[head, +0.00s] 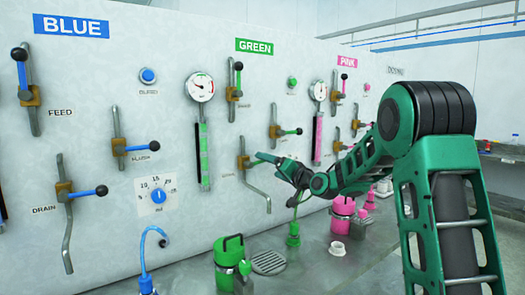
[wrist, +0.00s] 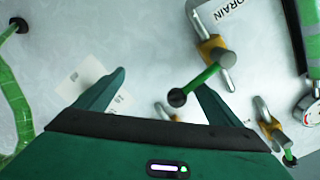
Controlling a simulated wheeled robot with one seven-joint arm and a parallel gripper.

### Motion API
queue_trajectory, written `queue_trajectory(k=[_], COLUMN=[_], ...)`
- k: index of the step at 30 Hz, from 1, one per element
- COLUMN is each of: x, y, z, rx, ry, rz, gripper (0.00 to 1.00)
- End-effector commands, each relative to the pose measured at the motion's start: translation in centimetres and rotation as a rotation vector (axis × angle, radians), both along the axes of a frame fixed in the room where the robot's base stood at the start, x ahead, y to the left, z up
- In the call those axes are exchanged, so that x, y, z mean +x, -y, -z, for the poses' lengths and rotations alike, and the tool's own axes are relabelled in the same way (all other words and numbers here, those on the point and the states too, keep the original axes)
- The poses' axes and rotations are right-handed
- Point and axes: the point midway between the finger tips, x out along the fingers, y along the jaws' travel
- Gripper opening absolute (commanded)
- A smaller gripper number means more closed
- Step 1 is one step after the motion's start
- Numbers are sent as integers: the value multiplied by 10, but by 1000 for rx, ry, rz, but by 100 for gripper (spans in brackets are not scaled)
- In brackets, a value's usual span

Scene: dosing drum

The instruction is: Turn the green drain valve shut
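The green drain valve (head: 243,163) is a brass body on a bent grey pipe on the white panel, under the green section. In the wrist view its brass body (wrist: 213,48) is beside the "DRAIN" label, and its green lever (wrist: 203,77) sticks out across the pipe to a dark round end. My gripper (head: 270,160) is in front of this valve in the head view and partly hides the lever. In the wrist view my gripper (wrist: 158,90) has its fingers wide apart. The lever's dark end shows between them, nearer the right finger; no contact is clear.
Another green-lever valve (head: 274,132) is just above. A gauge with a green sight tube (head: 204,150) is to the left. A green canister (head: 229,255) and a floor drain (head: 268,262) are below. Pink valves (head: 338,147) and containers are to the right.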

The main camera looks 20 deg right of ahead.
Motion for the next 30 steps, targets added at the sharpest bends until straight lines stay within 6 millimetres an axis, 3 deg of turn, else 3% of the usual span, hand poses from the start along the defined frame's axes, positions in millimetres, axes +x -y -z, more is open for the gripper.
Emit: queue_trajectory(k=[17, 30], x=[0, -3], y=[2, -8], z=[12, 0], rx=[0, 0], ry=[-6, -3], rz=[0, 0], gripper=[88, 88])
